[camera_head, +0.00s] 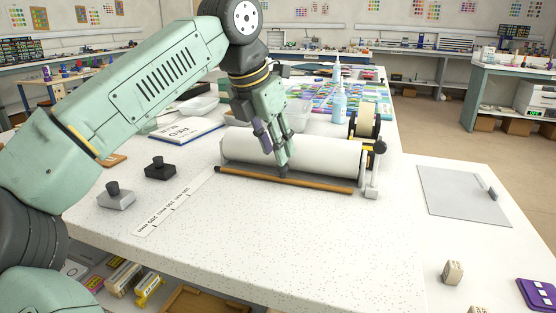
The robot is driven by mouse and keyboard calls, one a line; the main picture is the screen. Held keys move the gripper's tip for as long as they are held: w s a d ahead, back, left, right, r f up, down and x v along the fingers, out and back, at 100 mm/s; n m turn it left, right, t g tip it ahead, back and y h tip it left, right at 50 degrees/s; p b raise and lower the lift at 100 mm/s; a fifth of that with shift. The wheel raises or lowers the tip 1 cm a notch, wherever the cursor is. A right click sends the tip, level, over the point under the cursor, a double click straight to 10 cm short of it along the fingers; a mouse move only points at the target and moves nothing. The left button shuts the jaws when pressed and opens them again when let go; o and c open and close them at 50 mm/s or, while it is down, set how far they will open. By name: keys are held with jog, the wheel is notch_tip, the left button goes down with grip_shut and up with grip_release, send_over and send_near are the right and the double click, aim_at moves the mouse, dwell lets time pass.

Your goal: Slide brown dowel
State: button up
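The brown dowel (312,184) lies on the white speckled tabletop, in front of a large white paper roll, running left to right. My gripper (279,164) points down over the front of the roll. Its lowest fingertip is at or just above the middle of the dowel; I cannot tell whether it touches. The view does not show clearly how far apart the fingers are or whether anything is between them.
The white roll (325,158) sits behind the dowel, with an end bracket (371,186) at its right. A printed scale strip (173,212), a black knobbed block (160,169) and a grey knobbed block (116,197) lie to the left. The front tabletop is clear.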

aim_at(283, 173)
jog(key=shift+x, duration=2)
jog(key=shift+c, duration=0.4)
grip_shut()
